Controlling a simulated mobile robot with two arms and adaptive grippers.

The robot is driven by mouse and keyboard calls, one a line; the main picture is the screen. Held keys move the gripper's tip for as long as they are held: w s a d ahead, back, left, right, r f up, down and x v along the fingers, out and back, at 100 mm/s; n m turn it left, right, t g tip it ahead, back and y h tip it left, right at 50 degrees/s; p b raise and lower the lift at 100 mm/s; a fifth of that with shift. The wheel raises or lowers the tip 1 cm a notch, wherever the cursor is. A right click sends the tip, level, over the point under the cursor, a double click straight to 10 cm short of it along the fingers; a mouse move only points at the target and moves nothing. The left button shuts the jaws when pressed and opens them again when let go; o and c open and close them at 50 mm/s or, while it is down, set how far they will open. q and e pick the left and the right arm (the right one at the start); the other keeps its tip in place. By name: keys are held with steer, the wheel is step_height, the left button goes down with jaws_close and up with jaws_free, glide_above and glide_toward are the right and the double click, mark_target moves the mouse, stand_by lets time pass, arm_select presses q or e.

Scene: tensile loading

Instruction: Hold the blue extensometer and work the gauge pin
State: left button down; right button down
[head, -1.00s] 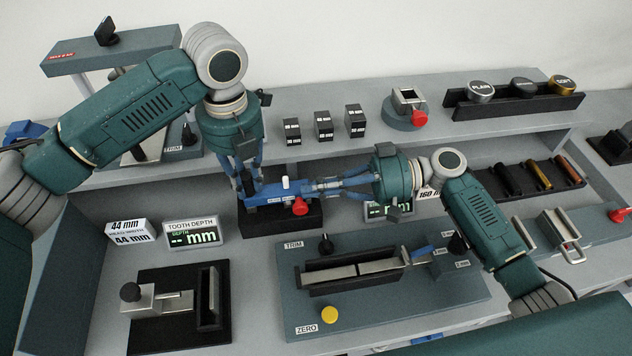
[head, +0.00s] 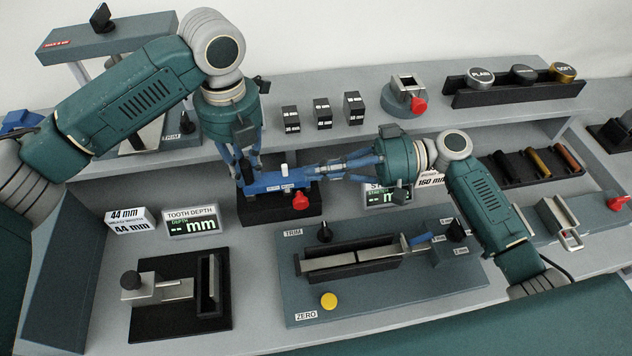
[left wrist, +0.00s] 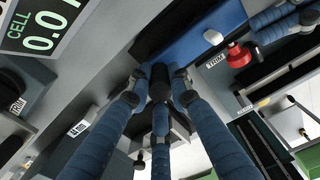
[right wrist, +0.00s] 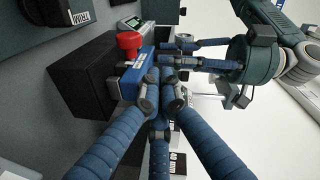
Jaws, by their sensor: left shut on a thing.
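The blue extensometer (head: 272,181) lies in its black stand (head: 282,210) at the middle of the bench, with a red knob (head: 300,201) on its front. My left gripper (head: 243,172) is shut at the extensometer's left part. In the left wrist view its fingers (left wrist: 159,85) close around a black grip below the blue body (left wrist: 205,35). My right gripper (head: 322,174) reaches in from the right at the extensometer's right end. In the right wrist view its fingertips (right wrist: 162,95) are bunched close by the blue bar (right wrist: 135,78). They hide the gauge pin, so I cannot tell contact.
A trim fixture (head: 380,275) with a yellow zero button (head: 329,300) stands in front. A black clamp base (head: 182,325) is at front left, with a tooth depth display (head: 192,221) behind it. The shelf behind holds small black blocks (head: 322,113) and a ring fixture (head: 404,97).

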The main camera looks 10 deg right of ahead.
arm_select(q)
steer(key=shift+f, duration=0.15)
arm_select(e)
steer(key=d, duration=0.3)
steer(key=d+r, duration=0.1)
steer(key=d, duration=0.6)
steer(key=shift+d+r, duration=0.15)
steer(key=shift+r, duration=0.2)
arm_select(q)
steer(key=c, duration=1.6)
jaws_free()
steer(key=shift+o, duration=0.4)
arm_select(e)
steer(key=shift+w, duration=0.1)
